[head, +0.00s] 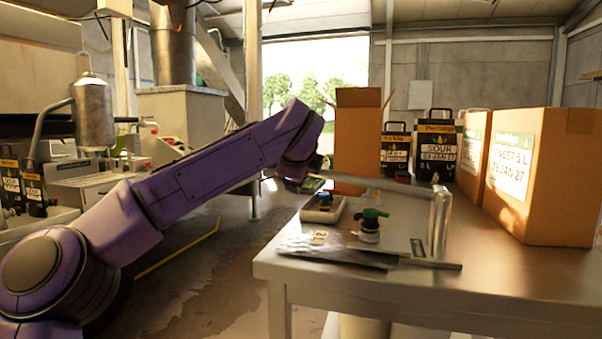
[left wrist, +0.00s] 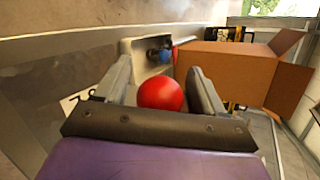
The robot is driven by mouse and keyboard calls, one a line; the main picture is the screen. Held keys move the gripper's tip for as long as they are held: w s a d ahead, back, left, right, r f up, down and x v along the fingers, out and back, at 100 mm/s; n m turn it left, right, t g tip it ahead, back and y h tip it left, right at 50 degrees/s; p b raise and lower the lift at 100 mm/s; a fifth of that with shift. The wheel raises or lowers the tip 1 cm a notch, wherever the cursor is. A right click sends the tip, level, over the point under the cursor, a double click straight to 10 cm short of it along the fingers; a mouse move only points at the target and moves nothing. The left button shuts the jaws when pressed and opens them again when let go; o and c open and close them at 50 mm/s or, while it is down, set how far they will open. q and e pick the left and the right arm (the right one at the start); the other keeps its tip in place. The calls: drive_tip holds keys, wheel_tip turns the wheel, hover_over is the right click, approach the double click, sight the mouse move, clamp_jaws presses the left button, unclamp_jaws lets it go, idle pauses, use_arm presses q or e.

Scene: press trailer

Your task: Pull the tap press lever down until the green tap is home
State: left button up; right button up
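The tap press stands on the steel table, with a metal post (head: 438,222) at its right. Its lever (head: 375,184) runs left from the post top, nearly level and slightly raised at the far end. A tap with a green handle (head: 374,213) sits upright below the lever; I cannot tell how deep it is seated. My left gripper (head: 303,183) is at the lever's left end. In the left wrist view, the red lever knob (left wrist: 161,93) lies between the spread fingers of this gripper, with narrow gaps at its sides. My right gripper is out of view.
A pale tray (head: 322,210) with dark and blue parts sits left of the tap. An open carton (head: 358,140) stands behind the lever. Labelled boxes (head: 545,175) fill the table's right side. The front right tabletop (head: 520,275) is clear.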

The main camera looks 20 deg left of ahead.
use_arm(q)
drive_tip(key=v, duration=1)
drive_tip(key=shift+s, duration=0.25)
drive_tip(key=shift+d+r, duration=0.1)
drive_tip(key=shift+r, duration=0.05)
